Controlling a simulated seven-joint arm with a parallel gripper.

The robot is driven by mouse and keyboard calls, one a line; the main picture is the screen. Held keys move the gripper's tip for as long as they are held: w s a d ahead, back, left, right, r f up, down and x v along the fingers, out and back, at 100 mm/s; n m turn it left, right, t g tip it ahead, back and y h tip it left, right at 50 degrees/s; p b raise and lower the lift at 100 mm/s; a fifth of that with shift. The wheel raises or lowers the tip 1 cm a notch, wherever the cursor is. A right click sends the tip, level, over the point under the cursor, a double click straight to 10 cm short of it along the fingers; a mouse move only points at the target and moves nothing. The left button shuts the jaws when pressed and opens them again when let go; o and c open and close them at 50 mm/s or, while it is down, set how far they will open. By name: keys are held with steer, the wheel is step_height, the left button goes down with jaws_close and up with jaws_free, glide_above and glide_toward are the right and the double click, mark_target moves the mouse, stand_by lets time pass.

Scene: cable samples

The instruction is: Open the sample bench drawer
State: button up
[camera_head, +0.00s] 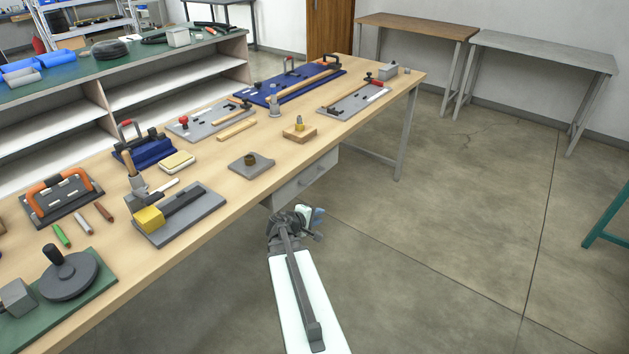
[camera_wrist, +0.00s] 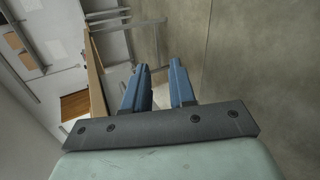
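The sample bench (camera_head: 224,187) has a light wood top and grey legs. Its grey drawer (camera_head: 318,175) hangs under the front edge, right of the bench's middle, and looks closed. A small handle seems to show on its front, but it is too small to make out well. My gripper (camera_head: 318,217) is in front of and below the drawer, apart from it as far as I can tell. In the wrist view, its two blue fingers (camera_wrist: 159,70) stand apart with nothing between them. The bench's wooden edge (camera_wrist: 96,72) shows left of the fingers there.
A grey bench leg (camera_head: 407,135) stands right of the drawer. The concrete floor (camera_head: 450,230) to the right is clear.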

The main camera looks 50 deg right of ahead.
mark_target(313, 181)
steer(key=w+d+r+n+t+h, duration=0.1)
steer(key=w+r+n+t+h, duration=0.2)
steer(key=w+r+n+t, duration=0.35)
steer(key=w+d+f+n, duration=0.1)
steer(key=d, duration=0.3)
steer(key=w+d+f+g, duration=0.1)
steer(key=w+d+f, duration=0.1)
steer(key=d, duration=0.2)
steer(key=w+d+f+n, duration=0.1)
steer(key=w+d, duration=0.1)
steer(key=d, duration=0.2)
steer(key=shift+d+f+n+y, duration=0.3)
steer(key=shift+d+n, duration=0.05)
steer(key=shift+c, duration=0.3)
jaws_close()
